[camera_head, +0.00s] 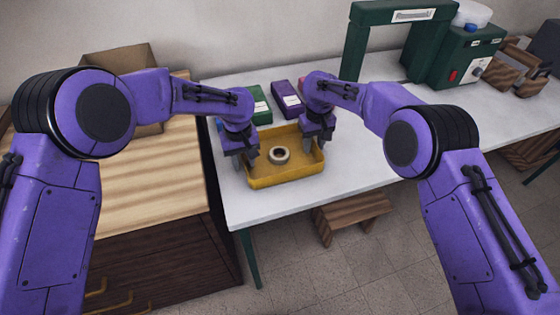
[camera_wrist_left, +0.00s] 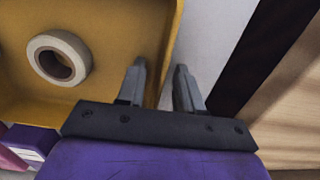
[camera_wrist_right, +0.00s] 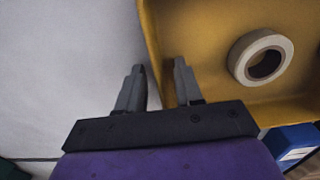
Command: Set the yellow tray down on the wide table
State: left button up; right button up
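The yellow tray (camera_head: 285,182) is on the white wide table (camera_head: 350,160), near its front left part, and looks level. A pale tape roll (camera_head: 279,155) lies inside it. My left gripper (camera_head: 245,161) is at the tray's left wall. In the left wrist view its fingers (camera_wrist_left: 159,75) stand apart, one inside and one outside the wall (camera_wrist_left: 170,45). My right gripper (camera_head: 314,144) is at the right wall. In the right wrist view its fingers (camera_wrist_right: 159,75) also stand apart on either side of the wall (camera_wrist_right: 153,45). The tray's underside is hidden.
Behind the tray are a green box (camera_head: 261,105) and a purple box (camera_head: 287,99). A green frame (camera_head: 357,50) and a green machine (camera_head: 455,55) stand further right. A wooden cabinet (camera_head: 150,190) adjoins on the left. The table right of the tray is clear.

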pick_arm(q)
jog(key=shift+r, duration=0.1)
pick_arm(e)
jog(key=shift+r, duration=0.1)
pick_arm(q)
notch_tip(320, 180, up, 12)
pick_arm(e)
notch_tip(320, 180, up, 12)
dwell(0.4)
